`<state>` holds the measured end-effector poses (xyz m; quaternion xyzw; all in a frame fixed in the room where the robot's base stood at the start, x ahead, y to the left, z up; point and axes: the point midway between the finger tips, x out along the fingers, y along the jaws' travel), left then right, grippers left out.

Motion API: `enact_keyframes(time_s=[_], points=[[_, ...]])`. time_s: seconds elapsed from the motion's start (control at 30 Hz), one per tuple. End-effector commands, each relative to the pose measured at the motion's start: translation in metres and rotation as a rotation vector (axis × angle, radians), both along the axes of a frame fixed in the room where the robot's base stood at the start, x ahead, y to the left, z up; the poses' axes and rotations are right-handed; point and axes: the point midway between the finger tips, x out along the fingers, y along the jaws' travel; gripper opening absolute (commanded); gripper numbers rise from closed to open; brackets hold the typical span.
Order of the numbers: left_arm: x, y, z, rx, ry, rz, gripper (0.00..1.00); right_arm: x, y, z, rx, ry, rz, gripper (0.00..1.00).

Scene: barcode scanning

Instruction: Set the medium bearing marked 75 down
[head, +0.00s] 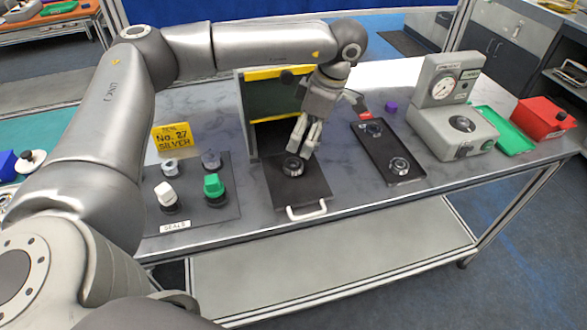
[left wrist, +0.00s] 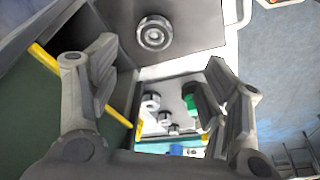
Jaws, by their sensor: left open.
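A round metal bearing (head: 293,167) with a dark centre lies flat on a dark pull-out plate (head: 312,187) with a white handle. It also shows in the left wrist view (left wrist: 153,33). Its marking is too small to read, so I cannot tell if it is the 75. My left gripper (head: 304,145) is just above and beside this bearing, pointing down. In the left wrist view its fingers (left wrist: 157,78) are spread with nothing between them, and the bearing lies beyond them. My right gripper is not in view.
A green and yellow cabinet (head: 262,100) stands behind the plate. A black tray (head: 380,145) with another ring (head: 399,166) lies to the right, before a grey gauge device (head: 450,115). A seals board (head: 190,212) with several knobs is left. A red box (head: 541,117) stands far right.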

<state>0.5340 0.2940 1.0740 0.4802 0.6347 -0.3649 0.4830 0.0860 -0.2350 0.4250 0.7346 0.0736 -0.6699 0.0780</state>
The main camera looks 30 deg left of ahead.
Motion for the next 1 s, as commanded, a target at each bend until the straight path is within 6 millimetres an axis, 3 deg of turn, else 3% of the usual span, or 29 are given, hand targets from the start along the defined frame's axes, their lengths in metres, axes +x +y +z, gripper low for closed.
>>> enact_keyframes(time_s=[0.2, 0.53, 0.73, 1.0], points=[[-0.003, 0.009, -0.031, 0.0, 0.004, 0.003, 0.71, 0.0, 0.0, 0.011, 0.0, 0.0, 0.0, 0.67], [-0.002, 0.018, -0.06, 0.001, 0.003, 0.001, 0.71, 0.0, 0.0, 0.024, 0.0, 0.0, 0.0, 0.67], [0.001, 0.026, -0.089, 0.0, 0.003, 0.0, 0.71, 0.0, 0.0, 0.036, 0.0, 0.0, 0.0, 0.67], [0.0, 0.028, -0.1, 0.001, 0.001, -0.001, 0.71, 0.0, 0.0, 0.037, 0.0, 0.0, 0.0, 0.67]])
